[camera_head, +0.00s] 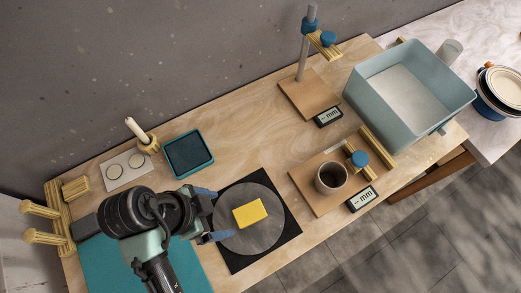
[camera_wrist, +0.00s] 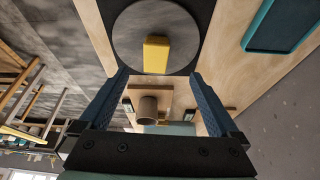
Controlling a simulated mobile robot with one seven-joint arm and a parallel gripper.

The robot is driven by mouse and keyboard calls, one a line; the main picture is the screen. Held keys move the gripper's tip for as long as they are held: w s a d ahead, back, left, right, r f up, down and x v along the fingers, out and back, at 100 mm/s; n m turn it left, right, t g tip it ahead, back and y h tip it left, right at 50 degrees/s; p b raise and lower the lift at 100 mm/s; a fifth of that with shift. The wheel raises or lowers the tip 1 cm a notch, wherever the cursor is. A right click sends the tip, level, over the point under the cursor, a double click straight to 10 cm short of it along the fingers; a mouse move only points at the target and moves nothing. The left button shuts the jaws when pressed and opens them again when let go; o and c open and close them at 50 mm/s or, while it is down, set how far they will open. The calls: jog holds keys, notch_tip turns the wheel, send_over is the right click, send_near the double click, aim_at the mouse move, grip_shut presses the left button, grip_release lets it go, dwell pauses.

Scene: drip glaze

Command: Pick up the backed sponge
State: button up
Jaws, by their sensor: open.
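The sponge is a yellow block (camera_head: 250,213) lying on a round grey disc (camera_head: 262,236) on a black square mat (camera_head: 284,214). No separate backing can be made out on it. In the wrist view the yellow block (camera_wrist: 157,54) lies on the disc (camera_wrist: 128,30), beyond and between my fingers. My gripper (camera_head: 222,214) is open and empty, at the left side of the disc with its blue fingers pointing toward the block. In the wrist view the two blue fingers (camera_wrist: 158,98) stand wide apart. The block is apart from both fingers.
A teal tray (camera_head: 188,153) lies behind my gripper. A blue-grey bin (camera_head: 433,101) and a stand (camera_head: 303,60) are farther right and back. A teal mat (camera_head: 105,262) covers the left front.

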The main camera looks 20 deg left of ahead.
send_over(244, 215)
jog(key=s+a, duration=0.2)
notch_tip(244, 215, down, 6)
jog(key=shift+d+f, duration=0.1)
jog(key=shift+d+p+x, duration=0.15)
jog(key=shift+p+x, duration=0.3)
jog(key=shift+x, duration=1)
jog(key=shift+d+p+x, duration=0.15)
jog(key=shift+p+x, duration=0.25)
jog(key=shift+x, duration=1.1)
jog(key=shift+w, duration=0.15)
jog(key=c, duration=1.4)
notch_tip(244, 215, up, 10)
jog(key=shift+r+b, duration=0.2)
jog(key=shift+b, duration=0.2)
jog(key=shift+c, duration=0.2)
jog(key=o, duration=0.7)
jog(key=shift+c, duration=0.2)
jog(key=c, duration=0.5)
